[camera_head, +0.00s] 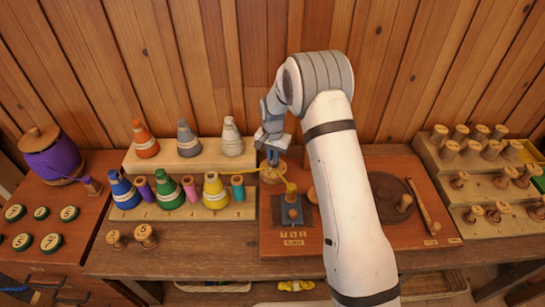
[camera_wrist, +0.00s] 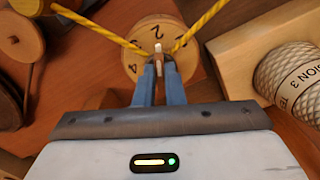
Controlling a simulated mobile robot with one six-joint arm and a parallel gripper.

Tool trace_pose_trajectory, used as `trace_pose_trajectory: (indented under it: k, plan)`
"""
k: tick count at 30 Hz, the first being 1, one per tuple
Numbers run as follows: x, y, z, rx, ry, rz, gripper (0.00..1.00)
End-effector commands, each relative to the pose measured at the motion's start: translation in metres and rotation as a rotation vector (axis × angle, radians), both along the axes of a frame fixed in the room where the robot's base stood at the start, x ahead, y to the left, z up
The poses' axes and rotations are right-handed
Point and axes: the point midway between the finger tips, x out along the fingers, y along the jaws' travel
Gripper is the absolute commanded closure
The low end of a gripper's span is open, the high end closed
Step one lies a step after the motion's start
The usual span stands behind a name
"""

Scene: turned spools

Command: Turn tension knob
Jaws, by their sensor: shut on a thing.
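The tension knob (camera_wrist: 135,62) is a round pale wooden dial with numbers, 2 and 4 among them, in the wrist view. A small raised grip stands at its middle. My gripper (camera_wrist: 159,68) has its two blue fingers shut on that grip, pointing down at the dial. In the head view the knob (camera_head: 270,178) shows on the red-brown board, partly hidden below my gripper (camera_head: 272,160). Yellow yarn (camera_wrist: 205,22) runs across the dial, on both sides of the grip. The dial's lower part is hidden by the fingers.
Racks of coloured yarn cones (camera_head: 213,190) stand to the left. A grey yarn cone (camera_wrist: 290,80) is close on the right in the wrist view. A dark disc (camera_head: 385,187) lies right of my arm.

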Motion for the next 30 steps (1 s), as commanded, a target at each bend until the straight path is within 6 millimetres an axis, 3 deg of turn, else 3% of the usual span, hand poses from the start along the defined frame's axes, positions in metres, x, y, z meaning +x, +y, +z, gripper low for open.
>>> trace_pose_trajectory:
  k: [11, 30]
  plan:
    - [-0.0001, -0.0007, -0.0029, 0.001, -0.002, 0.12, 1.0]
    - [0.0, -0.0029, -0.0015, 0.001, -0.003, 0.656, 1.0]
